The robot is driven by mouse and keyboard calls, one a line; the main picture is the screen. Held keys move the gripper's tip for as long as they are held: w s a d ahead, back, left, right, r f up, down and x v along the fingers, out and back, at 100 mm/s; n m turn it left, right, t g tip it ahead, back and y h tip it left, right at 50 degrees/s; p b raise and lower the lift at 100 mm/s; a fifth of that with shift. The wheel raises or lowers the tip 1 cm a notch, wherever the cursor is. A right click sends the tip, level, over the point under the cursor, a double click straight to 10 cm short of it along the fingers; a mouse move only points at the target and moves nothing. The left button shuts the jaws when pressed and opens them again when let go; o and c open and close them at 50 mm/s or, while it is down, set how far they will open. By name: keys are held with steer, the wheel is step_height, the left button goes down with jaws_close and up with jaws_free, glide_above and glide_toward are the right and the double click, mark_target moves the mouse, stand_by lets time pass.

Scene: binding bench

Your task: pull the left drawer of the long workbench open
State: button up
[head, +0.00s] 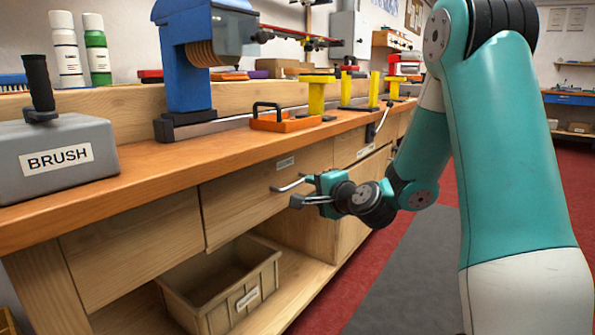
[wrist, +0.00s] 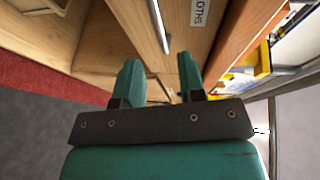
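The left drawer (head: 240,200) of the long workbench has a pale wood front with a small label. It looks shut, roughly flush with the bench front. Its metal bar handle (head: 287,185) sticks out under the label. In the wrist view the handle (wrist: 159,25) lines up with the gap between my fingers, by a label reading "LOTHS" (wrist: 200,12). My gripper (head: 308,193) is close to the handle's right end in the head view. Its two fingers (wrist: 160,68) are apart, with no grip on the handle visible. I cannot tell how deep the handle sits between them.
A grey BRUSH box (head: 95,130), a blue machine (head: 185,60) and an orange tray (head: 285,122) stand on the worktop. Another labelled drawer (head: 350,145) is to the right. The grey floor mat (head: 400,280) is clear.

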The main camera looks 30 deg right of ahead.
mark_target(299, 183)
steer(key=w+p, duration=0.1)
steer(key=w, duration=0.1)
steer(key=w+p, duration=0.1)
steer(key=w, duration=0.1)
steer(key=w+f+p, duration=0.1)
steer(key=w, duration=0.2)
steer(key=shift+d+p, duration=0.2)
steer(key=shift+p, duration=0.15)
steer(key=shift+w+f, duration=0.2)
steer(key=shift+w, duration=0.25)
steer(key=shift+c, duration=0.5)
jaws_close()
